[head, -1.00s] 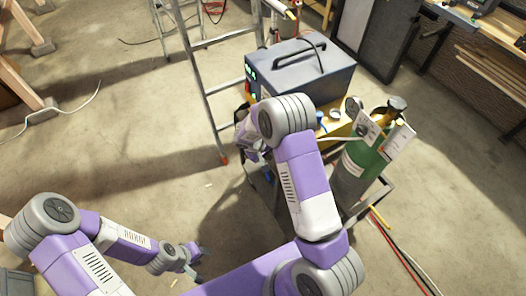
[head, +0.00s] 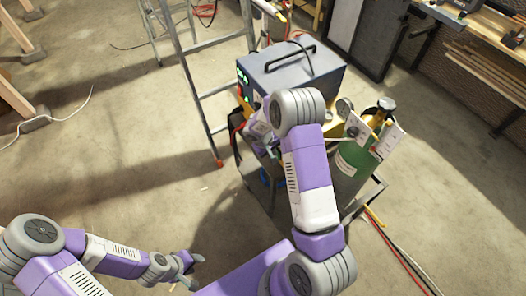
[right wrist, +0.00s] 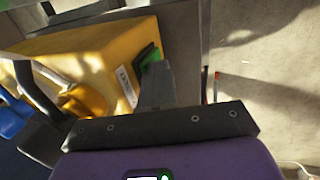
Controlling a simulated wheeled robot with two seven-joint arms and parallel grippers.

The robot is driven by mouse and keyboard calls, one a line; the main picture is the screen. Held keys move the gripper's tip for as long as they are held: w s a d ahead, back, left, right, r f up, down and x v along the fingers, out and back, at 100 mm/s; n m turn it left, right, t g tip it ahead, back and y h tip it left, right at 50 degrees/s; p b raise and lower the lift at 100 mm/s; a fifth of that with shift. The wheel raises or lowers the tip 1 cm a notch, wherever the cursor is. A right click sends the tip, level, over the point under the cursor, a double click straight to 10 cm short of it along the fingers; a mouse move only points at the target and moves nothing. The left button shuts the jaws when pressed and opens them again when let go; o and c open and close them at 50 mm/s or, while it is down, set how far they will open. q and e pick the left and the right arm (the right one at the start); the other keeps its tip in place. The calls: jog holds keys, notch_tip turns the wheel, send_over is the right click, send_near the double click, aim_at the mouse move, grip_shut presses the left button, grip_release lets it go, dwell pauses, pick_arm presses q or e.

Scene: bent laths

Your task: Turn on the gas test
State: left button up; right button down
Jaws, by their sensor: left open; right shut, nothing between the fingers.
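A grey-blue power unit (head: 292,72) with a black handle and a lit green display stands on a cart. A yellow housing (right wrist: 85,45) fills the left of the right wrist view. On it are a white label (right wrist: 126,86) and a green switch in a black frame (right wrist: 150,57); its lettering is unreadable. My right gripper (right wrist: 156,75) is shut and empty, its tip right by this switch. I cannot tell whether they touch. In the head view my right arm mostly hides that gripper. My left gripper (head: 190,262) is open and empty, low over the floor.
A green gas cylinder (head: 354,160) stands on the cart's right side. A stepladder (head: 200,85) stands left of the cart. Red and black hoses (head: 395,245) lie on the floor at lower right. The floor at left is largely clear.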

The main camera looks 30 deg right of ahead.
jog(key=shift+s+d+r, duration=0.1)
jog(key=shift+d, duration=0.1)
jog(key=shift+r, duration=0.15)
jog(key=shift+r+p, duration=0.3)
jog(key=shift+r, duration=0.3)
